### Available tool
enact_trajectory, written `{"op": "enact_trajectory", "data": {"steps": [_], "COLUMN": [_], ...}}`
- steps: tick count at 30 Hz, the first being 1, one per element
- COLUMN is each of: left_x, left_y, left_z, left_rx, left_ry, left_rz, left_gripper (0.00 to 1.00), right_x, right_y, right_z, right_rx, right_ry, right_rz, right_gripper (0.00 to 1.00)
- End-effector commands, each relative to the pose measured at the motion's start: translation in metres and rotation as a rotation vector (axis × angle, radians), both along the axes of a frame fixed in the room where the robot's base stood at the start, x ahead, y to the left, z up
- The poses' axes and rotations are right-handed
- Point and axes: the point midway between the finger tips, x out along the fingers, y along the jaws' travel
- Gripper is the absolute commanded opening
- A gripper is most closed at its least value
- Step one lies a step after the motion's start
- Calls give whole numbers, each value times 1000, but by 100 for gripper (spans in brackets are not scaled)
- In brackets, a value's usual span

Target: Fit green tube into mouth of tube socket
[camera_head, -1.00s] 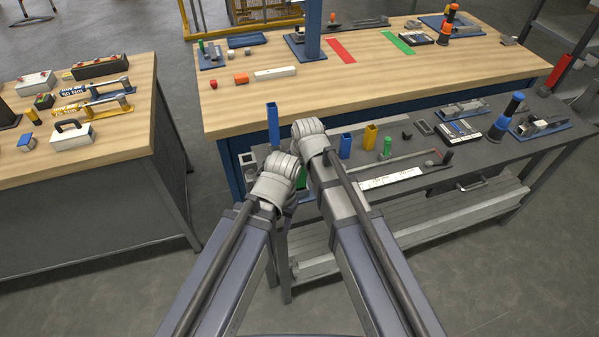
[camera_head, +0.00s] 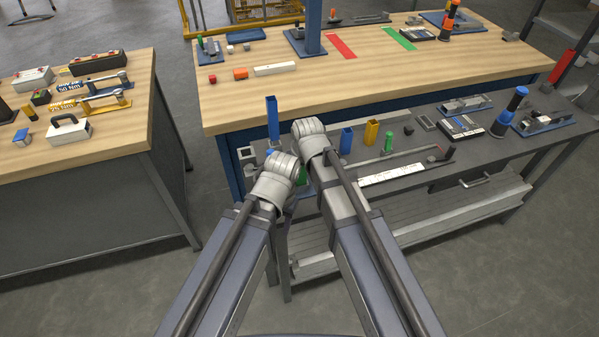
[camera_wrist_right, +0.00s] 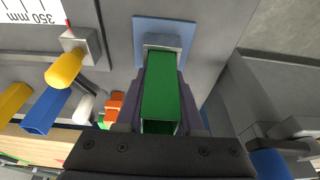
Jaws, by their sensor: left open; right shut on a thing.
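The green tube (camera_wrist_right: 161,88) is gripped between the two fingers of my right gripper (camera_wrist_right: 162,100) in the right wrist view. Its near end is open. Its far end meets the grey tube socket (camera_wrist_right: 163,41) on a blue base plate (camera_wrist_right: 180,28); I cannot tell how far inside it is. In the head view a small piece of green tube (camera_head: 302,176) shows between the two wrists, and my right gripper's fingers are hidden by its white wrist. My left gripper (camera_head: 288,163) is low beside it, open, its fingertips mostly hidden.
On the grey bench stand a tall blue tube (camera_head: 272,118), a shorter blue tube (camera_head: 346,140), a yellow tube (camera_head: 371,131) and a small green piece (camera_head: 389,141). A white ruler (camera_head: 391,175) lies to the right. A wooden table (camera_head: 450,80) stands behind.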

Motion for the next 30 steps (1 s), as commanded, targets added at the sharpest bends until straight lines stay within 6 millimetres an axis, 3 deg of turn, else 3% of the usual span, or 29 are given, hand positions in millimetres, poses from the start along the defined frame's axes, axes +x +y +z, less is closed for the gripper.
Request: {"op": "enact_trajectory", "data": {"steps": [2,10,22,30], "left_x": [0,0,0,0], "left_y": [0,0,0,0], "left_z": [-1,0,4,29], "left_rx": [0,0,0,0], "left_ry": [0,0,0,0], "left_rz": [0,0,0,0], "left_gripper": [50,50,50,50], "right_x": [0,0,-1,-7], "right_y": [0,0,0,-2], "right_z": [-1,-1,4,29], "right_rx": [0,0,0,0], "right_ry": [0,0,0,0], "right_rz": [0,0,0,0], "right_gripper": [41,72,72,72]}}
